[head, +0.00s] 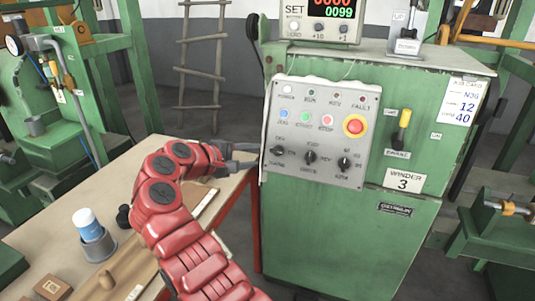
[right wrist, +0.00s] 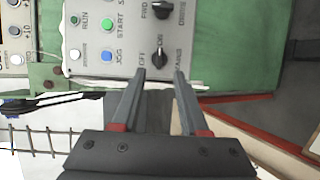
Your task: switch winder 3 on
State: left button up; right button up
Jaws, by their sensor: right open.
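Winder 3's green cabinet (head: 335,235) carries a "WINDER 3" label (head: 403,180) and a grey control panel (head: 330,125). The panel's bottom row has three black selector knobs. The left knob (head: 282,155), with an OFF mark beside it, also shows in the right wrist view (right wrist: 158,57); I cannot tell its setting. My right gripper (head: 256,156) is open and empty at the panel's left edge. In the right wrist view its fingertips (right wrist: 160,76) lie just short of the left knob, one toward each side; contact is not clear. My left gripper is out of view.
Above the knobs are a blue JOG button (head: 283,114), a green START button (head: 305,117), a red button (head: 327,120) and a red emergency stop (head: 354,126). A yellow-handled lever (head: 403,118) is farther right. A workbench (head: 85,205) with a cup stands left.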

jog(key=v, duration=0.7)
jog(key=shift+s+a, duration=0.15)
jog(key=shift+s, duration=0.15)
